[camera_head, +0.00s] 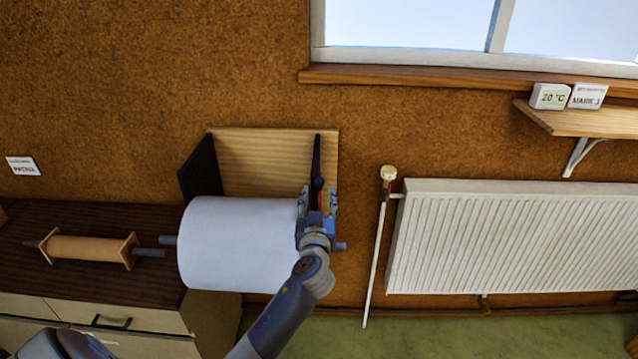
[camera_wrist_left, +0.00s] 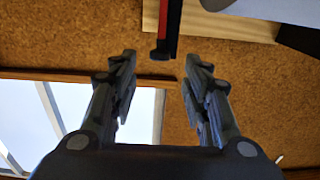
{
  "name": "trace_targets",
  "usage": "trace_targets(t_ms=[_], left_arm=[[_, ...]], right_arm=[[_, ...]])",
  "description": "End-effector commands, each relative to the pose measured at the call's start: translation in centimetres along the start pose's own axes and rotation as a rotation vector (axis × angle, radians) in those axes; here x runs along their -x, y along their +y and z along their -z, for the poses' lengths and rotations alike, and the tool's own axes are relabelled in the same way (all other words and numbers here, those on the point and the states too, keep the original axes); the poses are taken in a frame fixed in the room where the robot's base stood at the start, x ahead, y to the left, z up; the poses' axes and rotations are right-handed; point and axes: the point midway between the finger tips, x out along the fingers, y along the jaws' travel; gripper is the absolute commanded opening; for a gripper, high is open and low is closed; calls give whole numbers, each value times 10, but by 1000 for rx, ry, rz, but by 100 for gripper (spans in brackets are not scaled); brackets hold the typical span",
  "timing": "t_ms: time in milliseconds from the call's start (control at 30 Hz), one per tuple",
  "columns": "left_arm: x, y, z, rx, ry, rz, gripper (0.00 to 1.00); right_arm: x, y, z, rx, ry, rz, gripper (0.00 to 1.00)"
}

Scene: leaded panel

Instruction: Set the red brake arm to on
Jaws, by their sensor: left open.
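The red brake arm (camera_head: 319,201) shows as a narrow red strip beside the dark right bracket plate of a wall-mounted roll holder, mostly hidden by my gripper in the head view. In the left wrist view the red arm (camera_wrist_left: 176,16) hangs in from the top edge, with a dark face beside the red one. My left gripper (camera_head: 318,194) is open, with its fingers on either side of the arm in the head view. In the wrist view the arm's end lies near the gap between the fingertips (camera_wrist_left: 160,66); contact cannot be told. My right gripper is not in view.
A large white roll (camera_head: 235,245) on a shaft is left of my gripper, before a wooden backboard (camera_head: 262,160). A white radiator (camera_head: 520,240) and its valve (camera_head: 388,174) stand right. A dark-topped cabinet (camera_head: 100,285) bears a wooden spool (camera_head: 90,249).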

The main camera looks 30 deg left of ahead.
Motion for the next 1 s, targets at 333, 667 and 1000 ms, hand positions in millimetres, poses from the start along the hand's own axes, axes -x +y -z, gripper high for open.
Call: trace_targets(t_ms=[333, 667, 1000], left_arm=[[-47, 0, 1, -3, 0, 0, 44], [-58, 0, 0, -1, -1, 0, 44], [-58, 0, 0, -1, -1, 0, 5]], right_arm=[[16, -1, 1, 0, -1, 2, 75], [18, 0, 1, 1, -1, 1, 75], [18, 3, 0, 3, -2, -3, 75]])
